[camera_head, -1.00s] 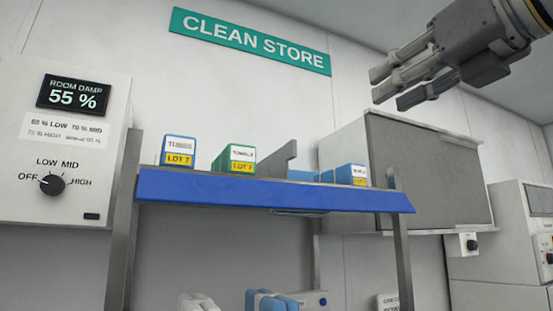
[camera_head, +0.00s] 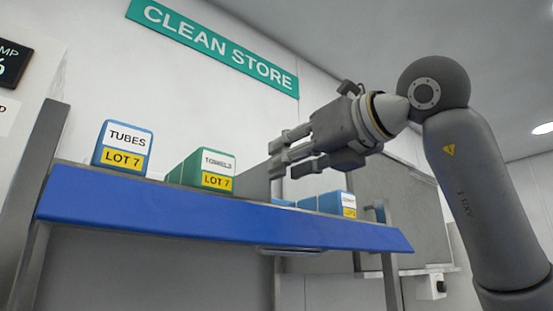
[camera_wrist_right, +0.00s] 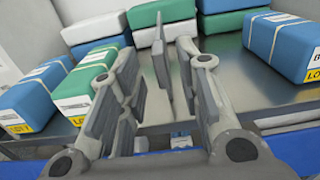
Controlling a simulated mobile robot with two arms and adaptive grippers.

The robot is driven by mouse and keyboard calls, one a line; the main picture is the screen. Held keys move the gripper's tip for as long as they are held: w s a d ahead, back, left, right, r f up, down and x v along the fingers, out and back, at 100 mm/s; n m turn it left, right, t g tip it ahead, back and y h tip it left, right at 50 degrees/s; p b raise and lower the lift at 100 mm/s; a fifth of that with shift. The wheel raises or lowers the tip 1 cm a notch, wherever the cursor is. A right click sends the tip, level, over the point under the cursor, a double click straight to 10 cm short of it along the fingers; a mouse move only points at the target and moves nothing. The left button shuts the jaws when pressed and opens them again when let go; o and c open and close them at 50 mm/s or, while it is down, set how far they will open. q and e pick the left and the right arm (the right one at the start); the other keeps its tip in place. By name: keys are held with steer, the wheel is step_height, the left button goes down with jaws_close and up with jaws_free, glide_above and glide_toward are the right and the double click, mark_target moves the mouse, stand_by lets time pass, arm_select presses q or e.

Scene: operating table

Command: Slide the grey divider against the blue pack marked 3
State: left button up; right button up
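The grey divider (camera_head: 257,181) stands upright on the shelf, between a green pack and blue packs. In the right wrist view the divider (camera_wrist_right: 161,52) is a thin plate seen nearly edge-on, ahead between the finger tips. My right gripper (camera_head: 283,155) is open and empty, just above the shelf by the divider; its spread fingers also fill the middle of the wrist view (camera_wrist_right: 155,60). Contact cannot be told. A blue pack (camera_head: 322,203) sits right of the divider, and a blue pack (camera_wrist_right: 283,45) shows right in the wrist view. No 3 is readable. My left gripper is not in view.
Left of the divider are a green towels pack (camera_head: 190,168) and a blue tubes pack (camera_head: 112,150), both LOT 7. The shelf has a blue front edge (camera_head: 215,218). More packs (camera_wrist_right: 165,12) stand behind. Bare shelf (camera_wrist_right: 225,65) shows between divider and right-hand blue pack.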

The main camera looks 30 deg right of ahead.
mark_target(278, 178)
steer(key=w, duration=0.3)
steer(key=shift+w+a+p, duration=0.1)
steer(key=shift+w+p, duration=0.2)
steer(key=shift+w, duration=0.1)
steer(key=c, duration=0.4)
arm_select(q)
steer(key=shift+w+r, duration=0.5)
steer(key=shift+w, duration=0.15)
arm_select(e)
jaws_close()
